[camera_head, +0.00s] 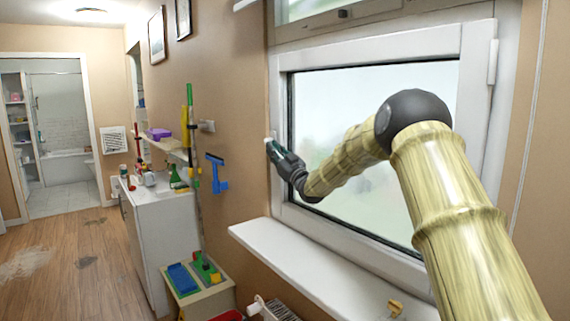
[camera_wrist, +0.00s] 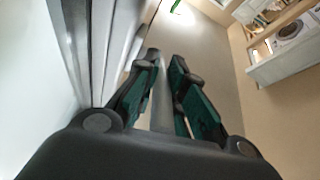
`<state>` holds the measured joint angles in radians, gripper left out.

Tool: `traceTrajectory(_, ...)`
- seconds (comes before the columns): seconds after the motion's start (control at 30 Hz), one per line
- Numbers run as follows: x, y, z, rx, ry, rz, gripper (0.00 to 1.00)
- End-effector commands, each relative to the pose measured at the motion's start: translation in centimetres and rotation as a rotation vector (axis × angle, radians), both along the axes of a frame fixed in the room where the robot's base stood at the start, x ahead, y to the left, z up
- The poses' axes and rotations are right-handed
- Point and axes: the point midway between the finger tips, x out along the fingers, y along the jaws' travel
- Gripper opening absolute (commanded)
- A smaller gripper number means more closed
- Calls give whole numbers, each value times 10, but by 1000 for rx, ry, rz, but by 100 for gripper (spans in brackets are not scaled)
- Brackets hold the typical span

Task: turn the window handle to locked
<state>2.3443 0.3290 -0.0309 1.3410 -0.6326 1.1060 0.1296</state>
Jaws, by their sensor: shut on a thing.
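The window (camera_head: 370,140) has a white frame and is closed as far as I can see. My gripper (camera_head: 272,147) is at the left side of the frame, about halfway up. In the wrist view, the dark green fingers of my gripper (camera_wrist: 167,75) stand on either side of a grey bar, the window handle (camera_wrist: 163,105), and are shut on it. The fingers hide most of the handle in the head view, so I cannot tell its exact angle there.
A white sill (camera_head: 310,262) juts out below the window. A white cabinet (camera_head: 155,235) with bottles stands at the left, beside a box (camera_head: 200,295) of cleaning things. A blue squeegee (camera_head: 217,175) hangs on the wall. The wooden floor at the left is mostly clear.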

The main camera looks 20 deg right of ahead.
Motion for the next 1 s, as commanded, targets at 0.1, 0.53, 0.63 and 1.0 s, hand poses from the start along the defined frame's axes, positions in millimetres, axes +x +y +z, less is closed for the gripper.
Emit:
traceTrajectory(0.1,2,-3,-10,14,-54,-4,0)
traceTrajectory(0.53,6,-2,-15,57,-232,-4,0)
traceTrajectory(0.63,7,-2,-16,63,-261,-5,0)
traceTrajectory(1.0,8,-2,-13,77,-316,-6,0)
